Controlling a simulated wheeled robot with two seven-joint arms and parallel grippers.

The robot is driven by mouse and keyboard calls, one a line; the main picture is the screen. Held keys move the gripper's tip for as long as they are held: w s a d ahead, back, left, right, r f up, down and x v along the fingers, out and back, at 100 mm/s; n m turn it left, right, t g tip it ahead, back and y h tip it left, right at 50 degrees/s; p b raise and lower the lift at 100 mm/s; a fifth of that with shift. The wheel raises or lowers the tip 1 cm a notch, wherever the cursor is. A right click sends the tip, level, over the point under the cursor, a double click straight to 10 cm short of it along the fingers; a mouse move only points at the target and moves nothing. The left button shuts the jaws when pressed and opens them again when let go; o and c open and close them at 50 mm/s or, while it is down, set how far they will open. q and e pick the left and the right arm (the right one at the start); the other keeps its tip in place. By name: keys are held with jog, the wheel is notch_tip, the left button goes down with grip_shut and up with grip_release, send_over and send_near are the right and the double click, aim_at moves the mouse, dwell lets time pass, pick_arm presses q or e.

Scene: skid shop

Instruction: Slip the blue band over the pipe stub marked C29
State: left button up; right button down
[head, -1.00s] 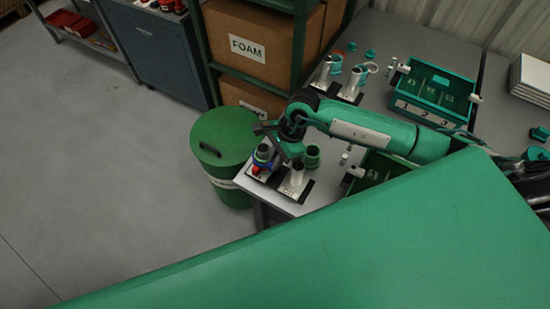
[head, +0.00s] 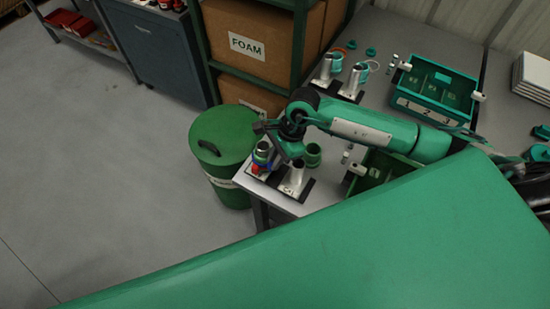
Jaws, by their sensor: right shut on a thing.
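The blue band (head: 262,160) shows as a small blue ring around the left metal pipe stub (head: 265,148) at the table's front left corner. My right gripper (head: 268,157) reaches in from the right over this stub and is shut on the band. The fingers partly hide the band, so I cannot tell how far down it sits. A red piece (head: 256,168) shows low at the same stub. A second pipe stub (head: 294,176) stands just to the right; its marking is too small to read. I cannot read C29 anywhere. My left gripper is out of view.
Two more stubs (head: 353,84) stand farther back. A green numbered bin (head: 425,107) is at the right. A green drum (head: 222,140) stands close to the table corner. Shelves with a FOAM box (head: 250,40) rise behind.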

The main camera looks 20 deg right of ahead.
dwell(0.3)
jog(key=c, duration=1)
grip_release()
jog(key=shift+s, duration=0.1)
jog(key=shift+f, duration=0.1)
jog(key=shift+w+r+p, duration=0.25)
jog(key=shift+r+p, duration=0.2)
jog(key=shift+r, duration=0.65)
notch_tip(320, 180, up, 9)
jog(key=p, duration=0.3)
jog(key=shift+s+p, duration=0.15)
jog(key=shift+p, duration=0.25)
jog(key=shift+f, duration=0.1)
